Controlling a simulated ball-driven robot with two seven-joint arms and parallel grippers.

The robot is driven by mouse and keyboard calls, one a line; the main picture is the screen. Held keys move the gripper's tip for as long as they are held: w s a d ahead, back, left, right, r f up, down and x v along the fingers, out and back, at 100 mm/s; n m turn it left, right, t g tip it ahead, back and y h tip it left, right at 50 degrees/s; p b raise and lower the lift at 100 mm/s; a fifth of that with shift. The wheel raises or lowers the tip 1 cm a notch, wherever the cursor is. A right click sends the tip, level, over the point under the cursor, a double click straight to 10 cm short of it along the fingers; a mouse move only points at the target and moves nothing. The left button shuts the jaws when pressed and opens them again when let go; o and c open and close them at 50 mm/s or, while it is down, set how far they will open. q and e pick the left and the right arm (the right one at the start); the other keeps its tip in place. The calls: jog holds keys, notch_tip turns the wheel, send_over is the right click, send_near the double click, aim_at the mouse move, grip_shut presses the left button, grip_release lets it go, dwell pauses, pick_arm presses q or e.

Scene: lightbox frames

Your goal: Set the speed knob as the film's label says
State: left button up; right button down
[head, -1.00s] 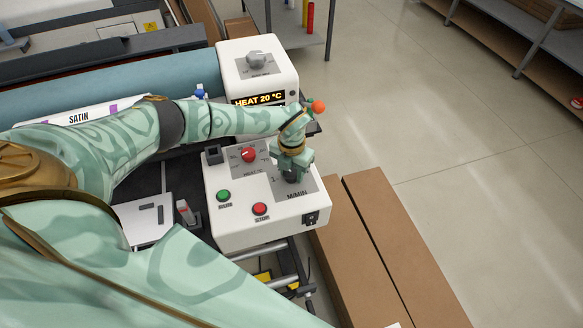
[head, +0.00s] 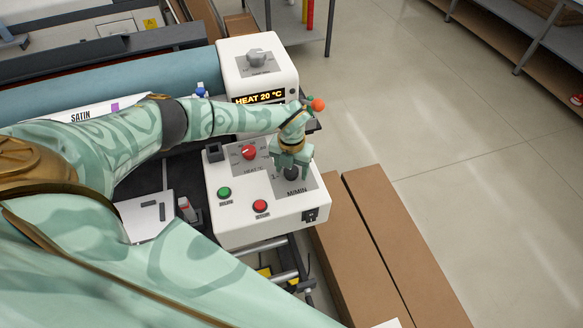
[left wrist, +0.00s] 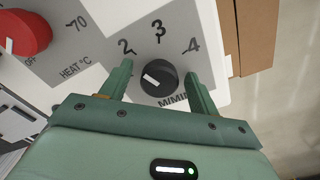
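The speed knob (head: 291,175) is a black round knob on the M/MIN dial of the white control box. In the left wrist view the knob (left wrist: 160,80) has a white mark pointing left, a little below the 2; the numbers 2, 3 and 4 show, and the 1 is hidden there. My left gripper (head: 291,166) is over the dial. Its two fingers (left wrist: 158,76) stand open on either side of the knob, with a gap on both sides. A white label (head: 85,115) reading SATIN lies at the left, partly behind my arm; no speed is legible on it.
Beside the dial are a red heat knob (head: 249,153), a green button (head: 224,192), a red button (head: 260,206) and a black switch (head: 310,215). A heat display (head: 259,97) reads 20 °C. Brown boxes (head: 365,225) stand right of the control box.

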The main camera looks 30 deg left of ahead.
pick_arm(q)
notch_tip(320, 180, up, 16)
jog(key=shift+r+p, duration=0.15)
jog(key=shift+p, duration=0.3)
dwell(0.6)
